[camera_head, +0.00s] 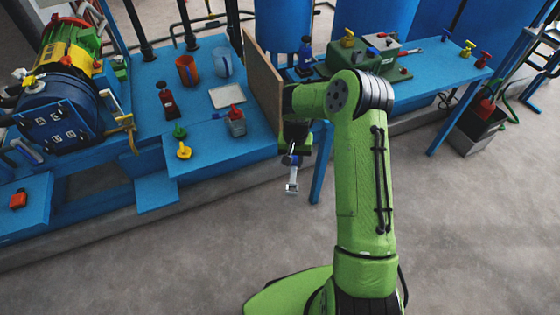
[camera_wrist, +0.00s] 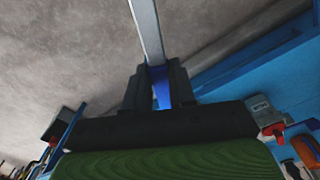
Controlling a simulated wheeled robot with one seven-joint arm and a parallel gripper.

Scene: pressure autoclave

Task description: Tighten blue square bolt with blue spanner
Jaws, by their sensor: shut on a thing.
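My gripper (camera_wrist: 158,88) is shut on the blue handle of a spanner (camera_wrist: 150,30) in the wrist view. The spanner's silver shaft runs up out of that picture. In the head view my gripper (camera_head: 293,155) hangs in front of the blue bench, pointing down. The spanner's silver end (camera_head: 292,186) hangs below it over the grey floor, apart from any fitting. I cannot pick out the blue square bolt in either view. The blue round vessel (camera_head: 55,112) with small pale squares on its side stands at the far left.
The blue bench (camera_head: 200,150) holds an orange mug (camera_head: 187,69), a clear jug (camera_head: 222,62), a white tray (camera_head: 227,96), and a red-topped jar (camera_head: 235,121). A brown upright panel (camera_head: 262,80) stands beside my arm. A green box (camera_head: 355,60) stands on the right bench. Floor in front is clear.

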